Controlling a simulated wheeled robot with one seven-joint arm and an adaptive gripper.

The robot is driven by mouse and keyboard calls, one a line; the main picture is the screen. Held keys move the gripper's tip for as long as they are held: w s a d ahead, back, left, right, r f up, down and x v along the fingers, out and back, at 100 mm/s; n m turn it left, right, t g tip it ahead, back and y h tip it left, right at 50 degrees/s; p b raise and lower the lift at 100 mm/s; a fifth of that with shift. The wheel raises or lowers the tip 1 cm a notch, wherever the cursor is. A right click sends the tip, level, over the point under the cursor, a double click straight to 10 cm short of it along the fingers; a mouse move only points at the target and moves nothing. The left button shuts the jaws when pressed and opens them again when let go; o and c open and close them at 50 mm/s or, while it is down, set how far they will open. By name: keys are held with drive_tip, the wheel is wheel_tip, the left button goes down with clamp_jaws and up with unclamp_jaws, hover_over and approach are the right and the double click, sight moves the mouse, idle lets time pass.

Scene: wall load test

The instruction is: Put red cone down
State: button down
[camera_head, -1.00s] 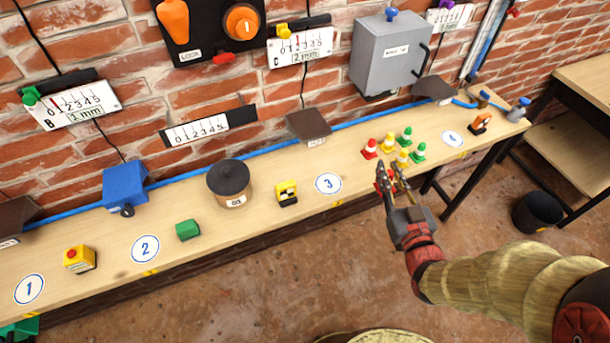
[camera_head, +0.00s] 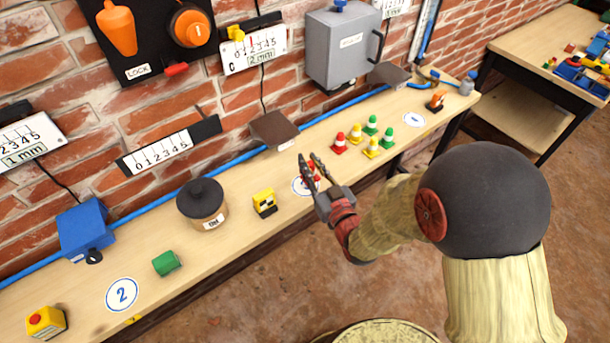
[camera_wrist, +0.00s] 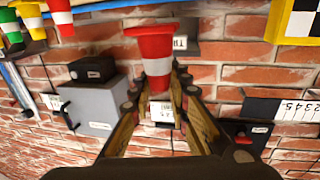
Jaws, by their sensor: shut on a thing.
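My gripper (camera_head: 312,162) is shut on a red cone with a white band (camera_wrist: 152,48). In the wrist view the cone sits between the two fingers (camera_wrist: 157,95). In the head view the fingers cover most of it, and only bits of red show above the round mark 3 (camera_head: 300,186) on the wooden bench. I cannot tell whether the cone touches the bench. Another red cone (camera_head: 339,144) stands on the bench to the right.
Beside that red cone stand yellow cones (camera_head: 356,133) and green cones (camera_head: 387,138). A yellow block (camera_head: 264,202) stands left of mark 3, then a black-lidded pot (camera_head: 203,206). A brown wedge (camera_head: 275,130) is on the wall behind. Bare bench (camera_head: 240,235) lies in front.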

drive_tip(key=w+f, duration=0.1)
drive_tip(key=a+f, duration=0.1)
drive_tip(key=shift+w+f+b, duration=0.3)
drive_tip(key=shift+w+b, duration=0.05)
drive_tip(key=shift+w, duration=0.05)
wheel_tip(320, 180, down, 3)
drive_tip(key=shift+w+a+f+b, duration=0.1)
drive_tip(key=shift+w+f+b, duration=0.05)
drive_tip(key=shift+b, duration=0.7)
drive_tip(key=c, duration=1.7)
unclamp_jaws()
